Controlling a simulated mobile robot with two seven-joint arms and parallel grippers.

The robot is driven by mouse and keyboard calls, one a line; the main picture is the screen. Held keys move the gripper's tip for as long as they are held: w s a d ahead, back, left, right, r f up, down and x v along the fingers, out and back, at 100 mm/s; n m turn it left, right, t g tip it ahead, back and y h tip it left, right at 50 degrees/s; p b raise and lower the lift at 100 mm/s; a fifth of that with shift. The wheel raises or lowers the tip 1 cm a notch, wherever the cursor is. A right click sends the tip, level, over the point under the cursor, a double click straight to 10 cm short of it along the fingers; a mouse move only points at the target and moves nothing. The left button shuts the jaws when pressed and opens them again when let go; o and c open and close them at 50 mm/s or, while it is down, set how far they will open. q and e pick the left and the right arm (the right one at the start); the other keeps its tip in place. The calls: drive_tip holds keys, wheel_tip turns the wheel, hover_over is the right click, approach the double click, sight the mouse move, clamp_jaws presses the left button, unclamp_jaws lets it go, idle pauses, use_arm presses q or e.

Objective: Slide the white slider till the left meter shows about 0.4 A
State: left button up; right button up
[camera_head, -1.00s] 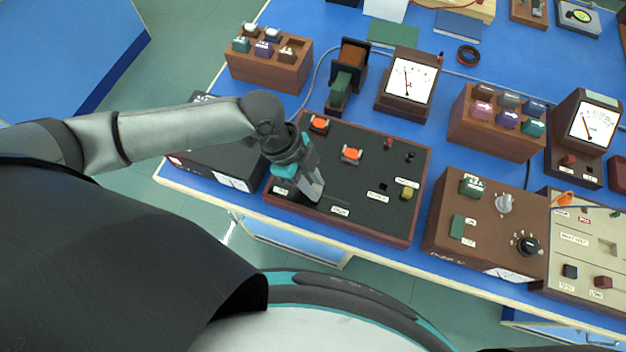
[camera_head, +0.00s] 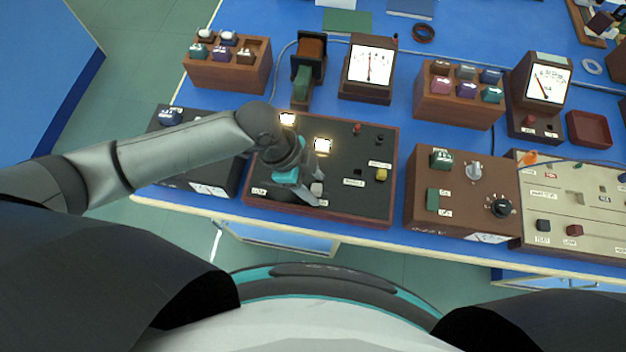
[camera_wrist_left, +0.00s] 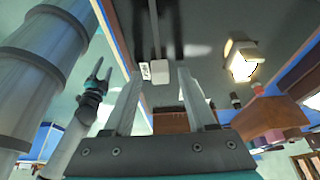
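The white slider (camera_head: 317,188) is a small pale knob near the front edge of the dark panel (camera_head: 345,208). My left gripper (camera_head: 315,184) is low over the panel, its fingers either side of the slider. In the left wrist view the slider (camera_wrist_left: 161,68) lies between the spread fingertips (camera_wrist_left: 160,72), with gaps on both sides. The left meter (camera_head: 370,66) stands behind the panel; its needle is near mid-scale, numbers too small to read. In the left wrist view, what looks like my right gripper (camera_wrist_left: 102,72) shows small, its fingers apart.
Two lit lamps, one at the panel's left back (camera_head: 287,119) and one near its middle (camera_head: 323,145), stand beside my left wrist. A yellow knob (camera_head: 381,175) is at the panel's right. A brown box with knobs (camera_head: 460,195) stands to the right.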

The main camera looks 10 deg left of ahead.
use_arm(q)
drive_tip(key=shift+r, duration=0.1)
drive_tip(key=p+v, duration=0.2)
drive_tip(key=v, duration=1.3)
drive_tip(key=shift+s+a, duration=0.1)
